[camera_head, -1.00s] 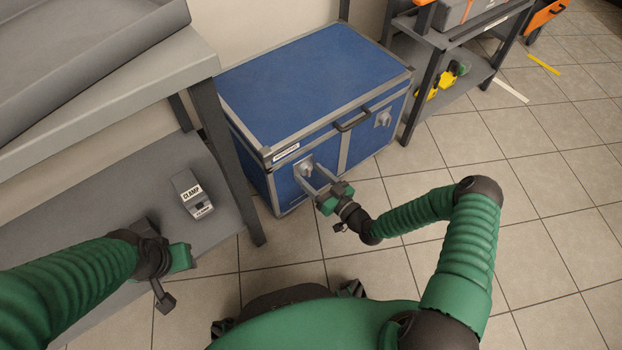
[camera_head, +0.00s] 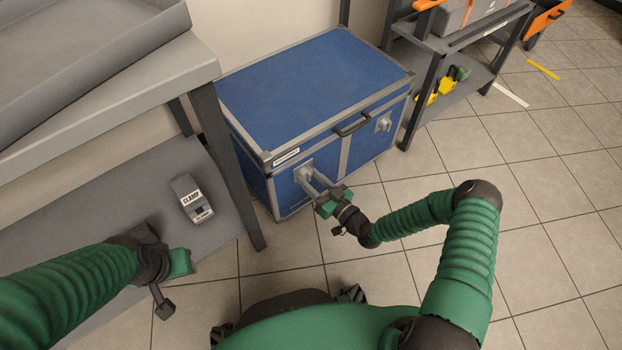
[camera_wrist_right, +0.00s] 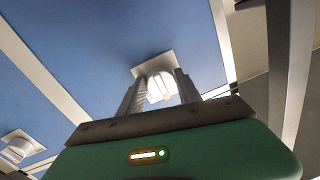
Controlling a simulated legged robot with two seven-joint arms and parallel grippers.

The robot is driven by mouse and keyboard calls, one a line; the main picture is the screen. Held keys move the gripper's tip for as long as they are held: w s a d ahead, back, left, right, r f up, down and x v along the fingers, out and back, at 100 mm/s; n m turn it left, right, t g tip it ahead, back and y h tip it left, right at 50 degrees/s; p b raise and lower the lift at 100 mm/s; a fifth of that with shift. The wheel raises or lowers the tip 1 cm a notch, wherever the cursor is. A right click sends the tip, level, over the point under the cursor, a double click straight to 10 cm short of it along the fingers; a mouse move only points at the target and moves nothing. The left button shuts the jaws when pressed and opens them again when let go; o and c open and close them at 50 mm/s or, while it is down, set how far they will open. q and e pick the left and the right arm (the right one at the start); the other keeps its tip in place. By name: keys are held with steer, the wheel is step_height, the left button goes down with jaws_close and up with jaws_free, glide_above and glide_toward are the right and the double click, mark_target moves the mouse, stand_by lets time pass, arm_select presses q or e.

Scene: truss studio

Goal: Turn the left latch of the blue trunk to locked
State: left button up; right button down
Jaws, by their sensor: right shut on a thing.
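The blue trunk (camera_head: 315,80) with grey metal edging stands closed on the floor, its front facing me. Its left latch (camera_head: 303,172) is a grey fitting on a plate on the front face. My right gripper (camera_head: 312,181) reaches this latch and is shut on it. In the right wrist view, the latch (camera_wrist_right: 160,84) sits between the two fingers, in front of its light plate. The fingers partly hide the latch, so I cannot tell its exact angle. The right latch (camera_head: 383,122) is untouched. My left gripper (camera_head: 172,283) is over the shelf's front edge, away from the trunk; its jaws are unclear.
A grey bench with a lower shelf (camera_head: 110,190) stands close on the left, carrying a box labelled CLAMP (camera_head: 191,198). A dark rack (camera_head: 440,45) stands right of the trunk with yellow items below. Tiled floor (camera_head: 540,200) is clear to the right.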

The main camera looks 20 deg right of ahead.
steer(key=shift+m, duration=0.3)
steer(key=shift+m+t+h, duration=0.3)
steer(key=shift+m+t, duration=0.05)
steer(key=shift+m, duration=4.2)
steer(key=shift+m+t+h, duration=0.3)
steer(key=shift+m+t, duration=0.05)
steer(key=shift+m, duration=4.2)
steer(key=c, duration=0.9)
jaws_free()
steer(key=shift+c, duration=0.2)
steer(key=shift+o, duration=0.5)
steer(key=shift+s, duration=0.1)
steer(key=shift+a, duration=0.1)
